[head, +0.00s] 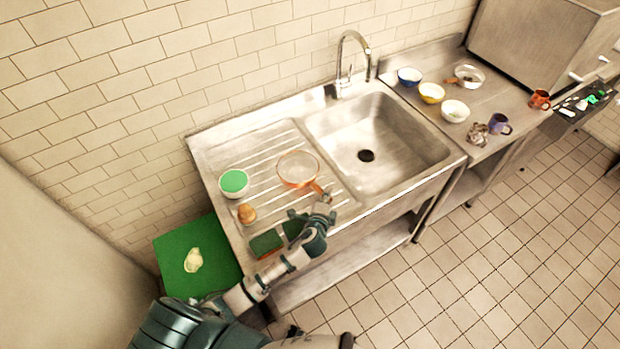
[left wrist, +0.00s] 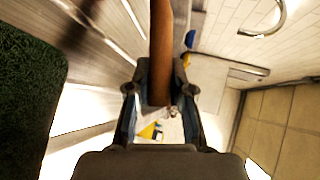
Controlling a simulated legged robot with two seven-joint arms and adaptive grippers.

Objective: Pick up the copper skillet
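The copper skillet (head: 298,168) is over the ribbed drainboard, left of the sink basin. Its round pan has a copper rim, and its brown handle points toward the front edge. My left gripper (head: 322,208) is at the handle's end. In the left wrist view the brown handle (left wrist: 161,50) runs between the two fingers of my left gripper (left wrist: 160,78), which press against it on both sides. The pan itself is outside the wrist view. I cannot tell whether the skillet touches the drainboard. My right gripper is not in view.
A green-filled bowl (head: 234,183), a small brown item (head: 246,214) and a green sponge (head: 266,243) are on the drainboard (head: 225,150). The sink basin (head: 385,150) is empty; a tall faucet (head: 348,65) stands behind it. Bowls and mugs occupy the right counter.

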